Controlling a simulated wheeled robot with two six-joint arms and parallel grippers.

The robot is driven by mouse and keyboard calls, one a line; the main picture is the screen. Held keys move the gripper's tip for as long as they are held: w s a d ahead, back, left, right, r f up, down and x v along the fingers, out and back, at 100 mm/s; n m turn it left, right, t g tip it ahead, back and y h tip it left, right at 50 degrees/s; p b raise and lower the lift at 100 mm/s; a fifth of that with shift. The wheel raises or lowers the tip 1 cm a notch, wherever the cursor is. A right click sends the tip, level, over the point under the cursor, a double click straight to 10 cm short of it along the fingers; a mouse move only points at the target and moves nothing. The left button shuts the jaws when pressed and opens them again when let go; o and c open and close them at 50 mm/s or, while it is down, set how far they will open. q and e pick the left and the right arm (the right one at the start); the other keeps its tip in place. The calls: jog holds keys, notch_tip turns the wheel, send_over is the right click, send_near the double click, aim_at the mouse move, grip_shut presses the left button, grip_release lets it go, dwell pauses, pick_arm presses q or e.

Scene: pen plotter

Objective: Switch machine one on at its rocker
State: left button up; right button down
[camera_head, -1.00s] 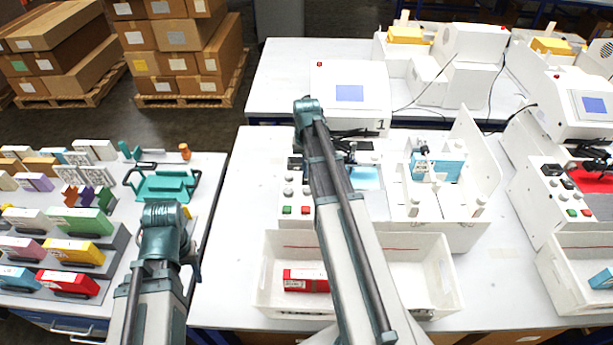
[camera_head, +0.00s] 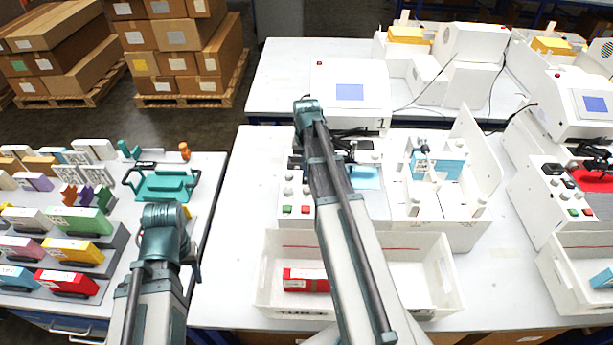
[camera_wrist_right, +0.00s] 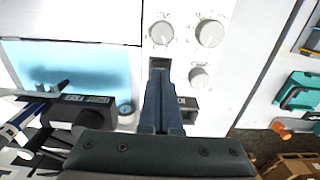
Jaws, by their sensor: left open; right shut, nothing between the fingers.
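Machine one (camera_head: 345,95) is white, with a blue screen and a "1" on its front. Its white control panel (camera_head: 290,213) has knobs and a green and a red button. In the right wrist view, a black rocker with I and O marks (camera_wrist_right: 190,103) is partly covered by my right gripper (camera_wrist_right: 159,75). The gripper is shut and empty, its fingers over the panel beside the knobs. I cannot tell whether they touch the rocker. In the head view, my right arm hides this gripper.
A white bin (camera_head: 275,307) holding a red box (camera_head: 306,280) stands in front of the panel. A light blue sheet (camera_wrist_right: 75,65) lies beside the panel. Another machine (camera_head: 565,105) stands at the right. Bare white table (camera_head: 225,285) lies left of the bin.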

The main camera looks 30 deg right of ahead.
jog(key=shift+f+b, duration=0.6)
jog(key=shift+f, duration=0.05)
jog(key=shift+r, duration=0.15)
notch_tip(320, 180, up, 7)
jog(key=p, duration=0.7)
dwell(0.3)
jog(key=shift+a, duration=0.1)
jog(key=s+a+f+n+b, duration=0.1)
jog(key=s+a+f+b, duration=0.1)
jog(key=a, duration=0.4)
jog(key=s+a+f+n+b, duration=0.1)
jog(key=s+a+f+n, duration=0.1)
jog(key=a, duration=0.5)
jog(key=s+a+f+n+b, duration=0.2)
jog(key=s+a, duration=0.1)
jog(key=a, duration=0.3)
jog(key=shift+a+h+b, duration=0.15)
jog(key=shift+h+b, duration=0.15)
jog(key=shift+b, duration=0.05)
jog(key=s+a+f+n+b, duration=0.3)
jog(key=s+a+n, duration=0.2)
jog(key=s+a, duration=0.4)
jog(key=shift+s+a+f+h, duration=0.15)
jog(key=shift+s+a+h, duration=0.15)
jog(key=shift+a, duration=0.7)
